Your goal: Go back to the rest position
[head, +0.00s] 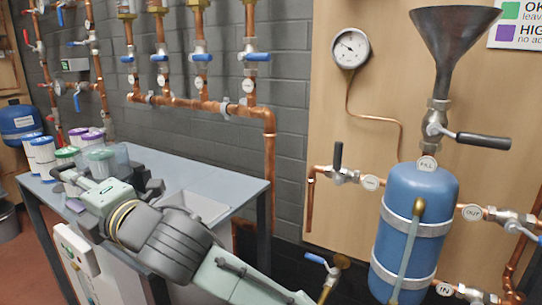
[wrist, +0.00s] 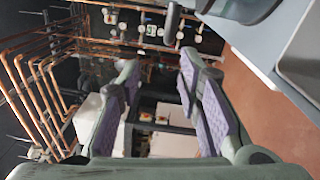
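My arm reaches from the bottom of the head view to the left end of the grey bench (head: 225,178). My gripper (head: 66,182) is there, beside the lidded tubs, partly hidden by my own arm. In the wrist view my gripper (wrist: 160,70) shows two green fingers with purple pads, spread wide apart. Nothing is held between them. Beyond the fingers the wrist view shows copper pipes and blurred equipment.
Several white tubs (head: 43,156) with blue, green and purple lids stand at the bench's left end. A blue tank (head: 410,225) with a funnel (head: 448,40) and valves stands at right. Copper pipes (head: 200,104) run along the wall. The bench's right part is clear.

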